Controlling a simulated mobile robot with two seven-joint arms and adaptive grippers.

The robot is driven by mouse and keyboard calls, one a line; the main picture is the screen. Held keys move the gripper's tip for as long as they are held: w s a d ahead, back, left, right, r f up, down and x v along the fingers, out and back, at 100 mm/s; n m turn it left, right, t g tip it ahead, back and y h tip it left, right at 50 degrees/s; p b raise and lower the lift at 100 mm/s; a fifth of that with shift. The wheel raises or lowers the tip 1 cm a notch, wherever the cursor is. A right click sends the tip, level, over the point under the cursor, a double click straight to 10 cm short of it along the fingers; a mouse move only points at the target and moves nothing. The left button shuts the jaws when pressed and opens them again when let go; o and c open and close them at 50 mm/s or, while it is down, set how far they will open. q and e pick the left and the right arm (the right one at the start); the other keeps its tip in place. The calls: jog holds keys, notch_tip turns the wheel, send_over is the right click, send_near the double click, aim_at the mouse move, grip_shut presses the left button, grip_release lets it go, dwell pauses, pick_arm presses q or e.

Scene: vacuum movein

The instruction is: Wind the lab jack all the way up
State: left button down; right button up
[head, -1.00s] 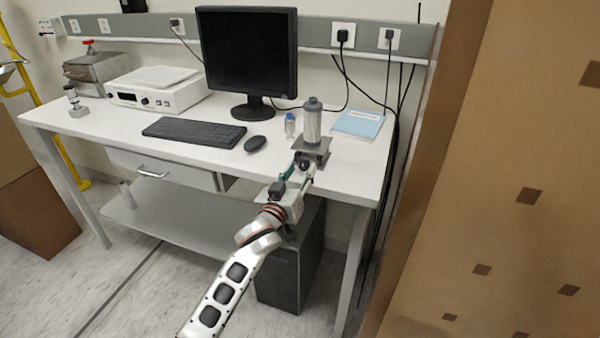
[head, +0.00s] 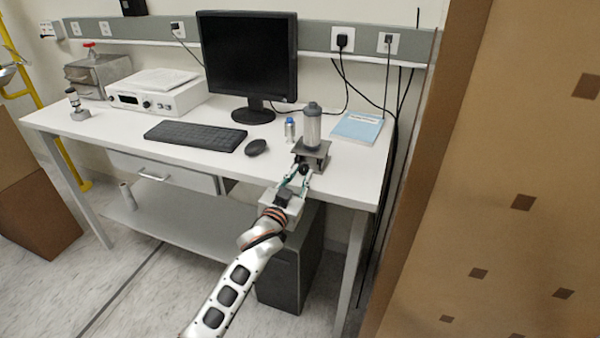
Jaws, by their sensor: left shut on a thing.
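The lab jack (head: 313,154) stands near the front right part of the white desk. A grey cylinder with a dark cap (head: 312,126) stands upright on its top plate. The jack's dark knob (head: 304,169) faces the desk's front edge. My left gripper (head: 301,174) reaches in from below and is shut on the knob, with its fingers on either side. The lower part of the jack is partly hidden by the gripper. My right gripper is not in view.
A small blue-capped bottle (head: 290,130), a mouse (head: 256,147) and a keyboard (head: 195,136) lie left of the jack. A blue book (head: 357,128) lies behind it at right. A tall cardboard-brown panel (head: 500,200) stands close on the right. A dark computer case (head: 288,270) is under the desk.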

pick_arm(q)
jog(key=shift+m, duration=0.7)
jog(key=c, duration=1.8)
grip_release()
jog(key=v, duration=1.2)
